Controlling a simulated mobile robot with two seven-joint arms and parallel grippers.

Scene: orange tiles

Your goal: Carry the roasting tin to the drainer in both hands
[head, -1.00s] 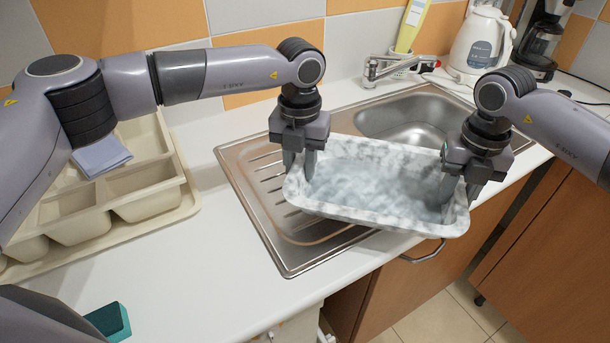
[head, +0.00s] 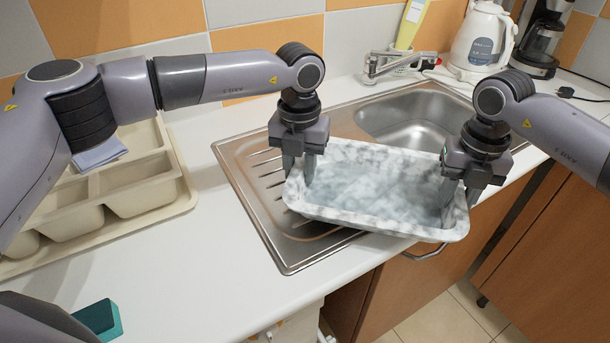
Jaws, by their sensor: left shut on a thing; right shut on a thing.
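The roasting tin (head: 375,222) is a grey-white marbled rectangular pan, upright and empty. It is over the ribbed steel drainer (head: 240,165), its right part reaching past the sink's front edge. My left gripper (head: 298,172) is shut on the tin's left end wall. My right gripper (head: 460,197) is shut on its right end wall. I cannot tell whether the tin's underside touches the drainer. The tin hides the right part of the drainer.
The sink bowl (head: 405,115) with a tap (head: 385,66) lies behind the tin. A beige cutlery tray (head: 150,185) with a blue cloth (head: 98,155) is on the left. A kettle (head: 480,40) and coffee maker (head: 540,40) stand at the back right. A teal block (head: 100,318) lies front left.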

